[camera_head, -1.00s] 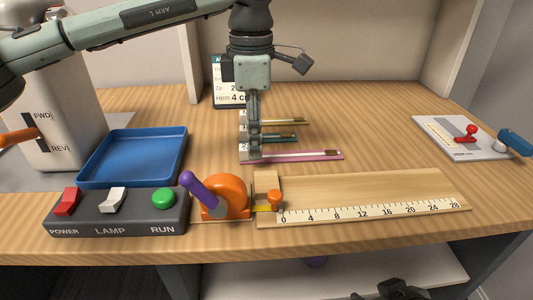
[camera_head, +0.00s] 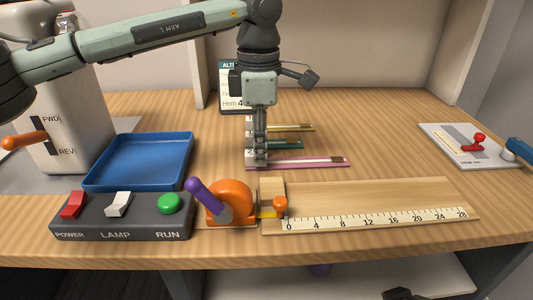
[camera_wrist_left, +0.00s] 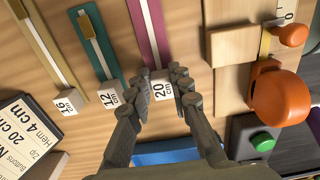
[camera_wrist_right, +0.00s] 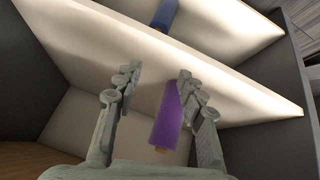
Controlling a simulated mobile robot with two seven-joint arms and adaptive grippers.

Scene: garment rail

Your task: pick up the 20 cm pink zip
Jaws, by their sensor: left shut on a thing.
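The pink zip (camera_head: 305,162) lies on the table, nearest the front of a row of zips. In the left wrist view the pink zip (camera_wrist_left: 150,30) carries a white tag (camera_wrist_left: 162,88) marked 20. My left gripper (camera_head: 258,160) points down at the zip's left end. In the left wrist view my left gripper (camera_wrist_left: 163,80) is shut on the tag end, one finger on each side. My right gripper (camera_wrist_right: 157,74) is open below the table, with a purple cylinder (camera_wrist_right: 165,115) beyond its fingers.
A teal zip (camera_head: 285,145) and an olive zip (camera_head: 295,127) lie behind. A blue tray (camera_head: 138,160) is left.

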